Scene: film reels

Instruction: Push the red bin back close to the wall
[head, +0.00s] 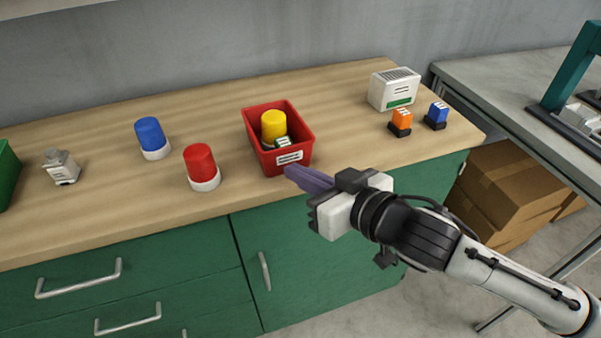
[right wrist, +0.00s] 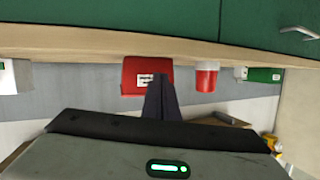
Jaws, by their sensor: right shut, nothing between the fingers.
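The red bin (head: 268,163) stands upright on the wooden worktop (head: 95,215), near its front edge, with a gap of bare wood between it and the grey wall (head: 230,45). It holds a yellow-topped piece (head: 273,122) and a small green and white item (head: 283,143). A white label is on its front wall. My right gripper (head: 292,174) is shut and empty, its fingertips at the bin's front below the label; I cannot tell whether they touch. The right wrist view shows the bin (right wrist: 131,78) just beyond the fingers (right wrist: 158,90). My left gripper is out of view.
A red beacon (head: 200,165) and a blue beacon (head: 150,135) stand left of the bin. The worktop behind the bin is clear.

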